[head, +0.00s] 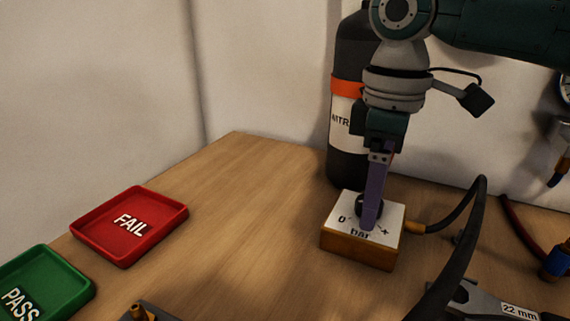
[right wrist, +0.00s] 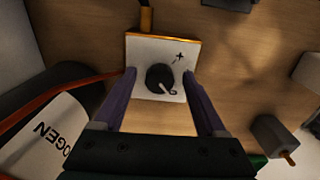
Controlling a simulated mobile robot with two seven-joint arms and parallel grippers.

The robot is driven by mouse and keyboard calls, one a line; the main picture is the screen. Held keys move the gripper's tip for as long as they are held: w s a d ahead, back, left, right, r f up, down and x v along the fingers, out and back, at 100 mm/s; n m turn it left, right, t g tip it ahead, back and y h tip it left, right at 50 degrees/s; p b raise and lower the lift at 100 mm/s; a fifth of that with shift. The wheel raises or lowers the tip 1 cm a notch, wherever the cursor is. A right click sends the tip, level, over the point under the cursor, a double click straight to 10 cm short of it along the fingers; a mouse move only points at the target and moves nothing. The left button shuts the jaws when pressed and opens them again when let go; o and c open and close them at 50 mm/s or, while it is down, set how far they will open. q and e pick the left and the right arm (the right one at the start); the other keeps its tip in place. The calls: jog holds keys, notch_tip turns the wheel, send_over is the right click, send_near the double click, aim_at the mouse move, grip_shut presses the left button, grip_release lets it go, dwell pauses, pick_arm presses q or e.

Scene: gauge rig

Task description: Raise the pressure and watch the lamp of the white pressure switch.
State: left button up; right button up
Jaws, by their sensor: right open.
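A wooden box with a white top marked 0, + and bar (head: 338,229) stands on the table and carries a round black knob. The knob (right wrist: 158,76) shows clearly in the right wrist view, its white pointer line turned towards the 0. My right gripper (head: 370,222) points down over the box. Its two purple fingers (right wrist: 160,74) are open on either side of the knob, apart from it. In the head view a finger partly hides the knob. I cannot make out a white pressure switch or its lamp. My left gripper is not in view.
A dark nitrogen bottle (head: 345,150) stands close behind the box. A black hose (head: 462,205) runs from the box's right side. A spanner labelled 22 mm (head: 520,308) lies front right. A red FAIL tray (head: 165,243) and green PASS tray (head: 75,290) are left, with bare table between.

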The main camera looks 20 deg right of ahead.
grip_shut()
dwell(0.5)
